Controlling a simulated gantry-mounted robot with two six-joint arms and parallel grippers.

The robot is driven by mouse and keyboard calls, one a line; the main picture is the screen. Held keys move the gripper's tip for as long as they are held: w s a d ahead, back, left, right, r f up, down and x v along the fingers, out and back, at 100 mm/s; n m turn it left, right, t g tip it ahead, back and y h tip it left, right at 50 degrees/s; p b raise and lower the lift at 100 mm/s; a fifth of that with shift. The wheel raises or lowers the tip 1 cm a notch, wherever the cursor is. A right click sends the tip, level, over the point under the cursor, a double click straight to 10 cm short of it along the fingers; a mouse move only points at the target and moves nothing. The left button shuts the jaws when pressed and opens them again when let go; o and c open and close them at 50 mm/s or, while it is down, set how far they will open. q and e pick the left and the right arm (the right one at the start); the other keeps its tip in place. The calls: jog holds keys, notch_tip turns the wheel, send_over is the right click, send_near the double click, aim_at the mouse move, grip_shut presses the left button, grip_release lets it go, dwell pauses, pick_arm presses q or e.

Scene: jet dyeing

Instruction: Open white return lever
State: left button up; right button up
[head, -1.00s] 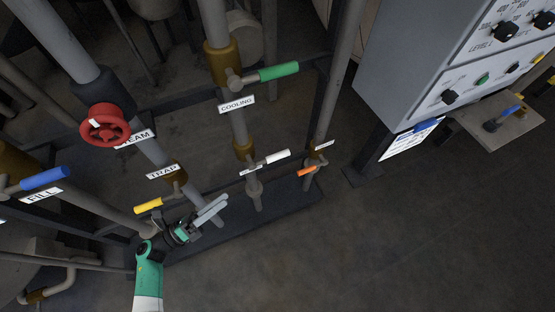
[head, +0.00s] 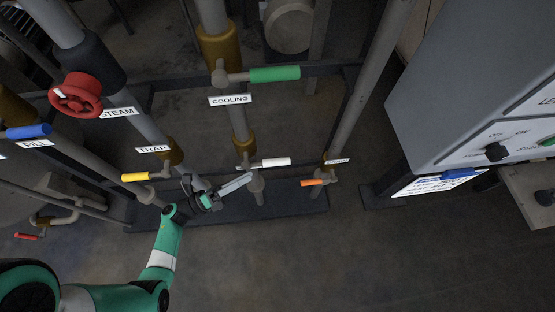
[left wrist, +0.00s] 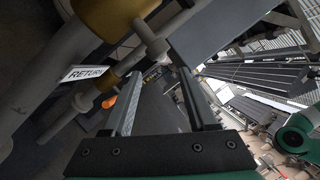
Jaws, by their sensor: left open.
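The white return lever (head: 276,162) points right from its valve on a thin pipe, below the COOLING pipe, in the head view. My left gripper (head: 247,181) is open and empty, its fingers just below and left of the lever, apparently not touching it. In the left wrist view the open fingers (left wrist: 158,76) point toward the valve area, with the RETURN label (left wrist: 82,73) at the left. My right gripper is not in view.
A green lever (head: 274,74) sits above, an orange lever (head: 312,183) right, a yellow lever (head: 135,177) left. A red handwheel (head: 76,95) and blue lever (head: 28,131) are farther left. A control cabinet (head: 450,110) stands right. The lower-right floor is clear.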

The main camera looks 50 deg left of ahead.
aim_at(276, 162)
pick_arm(q)
jog(key=b+x, duration=0.1)
jog(key=x, duration=0.9)
jog(key=shift+w+d+f+b, duration=0.1)
jog(key=shift+b, duration=0.25)
jog(key=shift+w+d, duration=0.1)
jog(key=shift+w, duration=0.25)
grip_shut()
dwell(0.4)
